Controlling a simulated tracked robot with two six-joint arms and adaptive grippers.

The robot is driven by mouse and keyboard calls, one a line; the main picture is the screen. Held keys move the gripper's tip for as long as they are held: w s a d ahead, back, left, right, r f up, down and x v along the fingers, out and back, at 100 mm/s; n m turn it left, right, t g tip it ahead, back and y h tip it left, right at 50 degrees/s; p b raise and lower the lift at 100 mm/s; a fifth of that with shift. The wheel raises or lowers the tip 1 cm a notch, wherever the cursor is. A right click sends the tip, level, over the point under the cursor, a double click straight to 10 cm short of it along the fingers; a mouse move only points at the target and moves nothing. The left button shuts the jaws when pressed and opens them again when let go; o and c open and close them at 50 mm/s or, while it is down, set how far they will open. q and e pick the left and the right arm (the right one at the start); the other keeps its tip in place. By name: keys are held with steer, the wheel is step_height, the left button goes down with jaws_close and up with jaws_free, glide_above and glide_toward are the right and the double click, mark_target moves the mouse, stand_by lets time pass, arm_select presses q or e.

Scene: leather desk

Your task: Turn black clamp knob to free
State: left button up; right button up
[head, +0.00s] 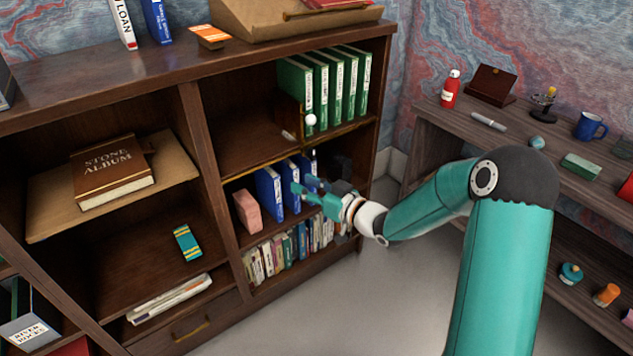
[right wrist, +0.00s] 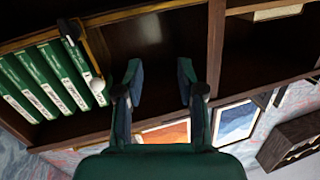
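A small black piece (right wrist: 70,34) sits by a brass bar (right wrist: 94,50) in the right wrist view; it looks like the clamp knob, but its shape is hard to tell. A white ball (right wrist: 97,85) is near the other end of the bar. In the head view the ball (head: 310,120) shows in front of the green binders (head: 325,88). My right gripper (right wrist: 158,72) is open and empty, apart from the black piece, which lies left of its fingers. In the head view the right gripper (head: 303,190) is in front of the blue binders. My left gripper is out of view.
Blue binders (head: 268,190) and a pink block (head: 246,211) stand on the middle shelf, with small books (head: 275,257) below. A brass-edged shelf front crosses above my right gripper.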

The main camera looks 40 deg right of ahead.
steer(key=s+d+f+t+h+b, duration=0.1)
steer(key=s+d+h+b, duration=0.1)
steer(key=d+b, duration=0.25)
steer(key=s+d+f+h+b, duration=0.1)
steer(key=s+d+f+b, duration=0.15)
steer(key=d, duration=0.35)
arm_select(q)
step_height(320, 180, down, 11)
steer(key=b, duration=0.1)
arm_select(e)
glide_toward(314, 153)
steer(key=shift+m+h, duration=0.3)
steer(key=w, duration=0.8)
steer(key=shift+w+a+f, duration=0.1)
steer(key=shift+w+a, duration=0.05)
steer(key=shift+w, duration=0.25)
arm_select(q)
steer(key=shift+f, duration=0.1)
arm_select(e)
jaws_close()
